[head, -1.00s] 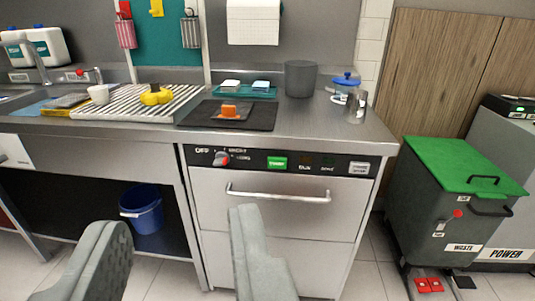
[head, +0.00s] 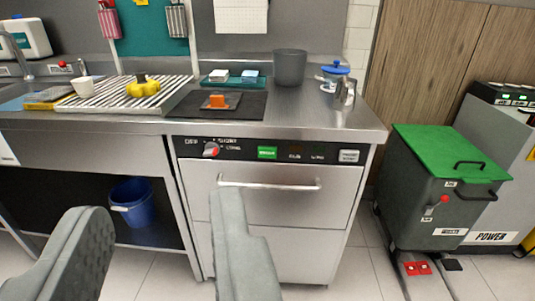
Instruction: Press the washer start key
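The washer (head: 262,245) is a steel undercounter machine with a bar handle (head: 268,185) across its front. Its black control strip (head: 240,153) carries a red-and-grey knob (head: 211,150), near markings that start with OFF. A green key (head: 267,153) with small blurred lettering is right of the knob. Two dark indicators and a light grey label plate (head: 348,156) are farther right. My gripper (head: 148,225) is open and empty, its two grey fingers wide apart in front of the washer and the sink unit. The right finger overlaps the washer door below the key. Nothing touches the key.
On the counter stand a ribbed drainer (head: 110,98) with yellow items, a black mat (head: 232,111) with an orange block (head: 215,102), a grey pot (head: 290,67) and a steel jug (head: 346,92). A green-lidded waste bin (head: 445,200) is at right. A blue bucket (head: 136,203) sits under the sink.

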